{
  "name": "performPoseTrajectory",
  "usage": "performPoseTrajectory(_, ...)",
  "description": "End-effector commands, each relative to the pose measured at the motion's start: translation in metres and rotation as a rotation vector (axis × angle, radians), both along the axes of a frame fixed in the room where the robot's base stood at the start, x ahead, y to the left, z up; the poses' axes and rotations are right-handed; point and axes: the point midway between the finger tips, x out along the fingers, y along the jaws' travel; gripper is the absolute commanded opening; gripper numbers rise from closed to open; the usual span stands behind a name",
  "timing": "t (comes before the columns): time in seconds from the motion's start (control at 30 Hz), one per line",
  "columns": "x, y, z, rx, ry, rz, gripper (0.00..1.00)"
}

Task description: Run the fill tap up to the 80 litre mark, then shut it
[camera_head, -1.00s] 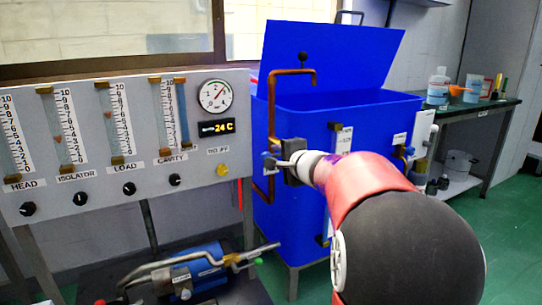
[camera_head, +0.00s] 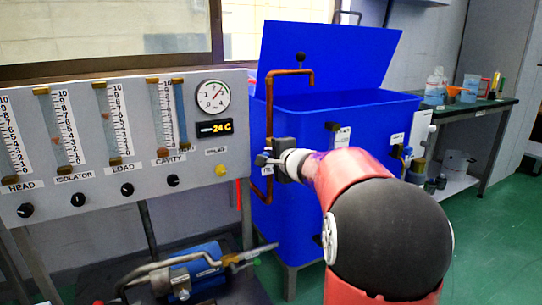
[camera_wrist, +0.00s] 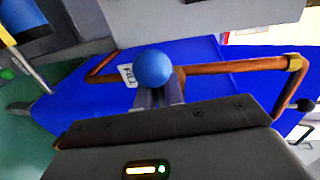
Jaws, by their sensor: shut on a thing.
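The blue tank (camera_head: 340,106) stands behind my arm with its lid raised. A copper fill pipe (camera_head: 269,110) runs down its left front side and bends over the rim at the top. My gripper (camera_head: 266,160) is at the tap on this pipe. In the wrist view my gripper (camera_wrist: 160,96) is shut on the fill tap's handle, with its round blue knob (camera_wrist: 152,67) showing just past the fingertips. A white FILL label (camera_wrist: 127,75) is beside it. My arm hides much of the tank's front, and a litre level cannot be read.
A grey panel (camera_head: 120,190) with flow tubes, a round gauge (camera_head: 212,96) and a 24 C display stands close on the left. A blue pump (camera_head: 195,270) sits low in front. A bench (camera_head: 490,108) with bottles is at the right.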

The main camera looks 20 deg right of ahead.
Motion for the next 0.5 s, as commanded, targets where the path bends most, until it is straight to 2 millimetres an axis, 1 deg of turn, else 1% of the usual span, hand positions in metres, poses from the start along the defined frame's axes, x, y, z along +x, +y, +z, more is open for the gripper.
performPoseTrajectory(0.23, 0.000, 0.000, 0.001, 0.033, 0.001, 0.002, 0.00)
performPoseTrajectory(0.5, 0.000, 0.000, 0.010, 0.229, 0.008, 0.001, 0.00)
